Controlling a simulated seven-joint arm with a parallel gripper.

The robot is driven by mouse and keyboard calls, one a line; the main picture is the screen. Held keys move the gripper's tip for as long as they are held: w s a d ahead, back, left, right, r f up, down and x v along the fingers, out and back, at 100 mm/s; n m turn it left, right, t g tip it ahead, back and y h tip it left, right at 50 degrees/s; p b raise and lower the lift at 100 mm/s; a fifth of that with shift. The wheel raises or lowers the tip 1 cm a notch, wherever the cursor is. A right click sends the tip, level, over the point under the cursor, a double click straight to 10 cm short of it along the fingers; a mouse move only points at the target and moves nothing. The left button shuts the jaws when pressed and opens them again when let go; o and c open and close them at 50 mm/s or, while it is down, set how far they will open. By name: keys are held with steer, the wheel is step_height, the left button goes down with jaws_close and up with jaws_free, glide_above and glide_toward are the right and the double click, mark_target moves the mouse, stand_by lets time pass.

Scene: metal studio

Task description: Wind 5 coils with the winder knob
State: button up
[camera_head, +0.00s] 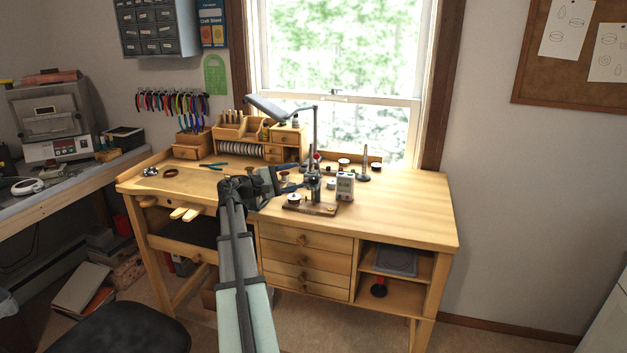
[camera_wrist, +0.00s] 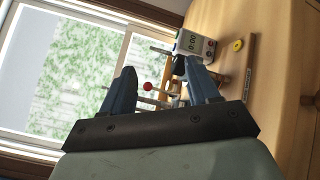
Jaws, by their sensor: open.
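The winder (camera_head: 313,186) stands on a small wooden base (camera_head: 324,210) on the bench, partly hidden by my gripper. A red ball knob (camera_head: 317,156) shows at its top; the wrist view also shows the red knob (camera_wrist: 148,86). A small white counter box (camera_head: 345,186) stands to the winder's right. Its display (camera_wrist: 194,43) seems to show zeros in the wrist view. My gripper (camera_head: 284,180) is open and empty, just left of the winder. In the wrist view, the red knob appears between the two blue fingers of my gripper (camera_wrist: 157,68); its depth is unclear.
A lamp arm (camera_head: 316,125) rises behind the winder. A wooden organizer (camera_head: 240,130) with spools stands at the back. Blue-handled pliers (camera_head: 213,165) lie on the left. The bench top (camera_head: 410,205) is clear at right. A yellow disc (camera_wrist: 238,45) shows near the counter.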

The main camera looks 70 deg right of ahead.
mark_target(313, 177)
steer(key=w+a+f+n+t+h, duration=0.2)
steer(key=a+f+n+t, duration=0.15)
steer(key=n, duration=1.15)
steer(key=shift+g, duration=0.25)
steer(key=x, duration=1.2)
steer(key=shift+s+d+r, duration=0.15)
steer(key=shift+d+r, duration=0.05)
steer(key=shift+d, duration=0.15)
steer(key=c, duration=1)
steer(key=shift+o, duration=0.2)
steer(key=shift+m, duration=0.4)
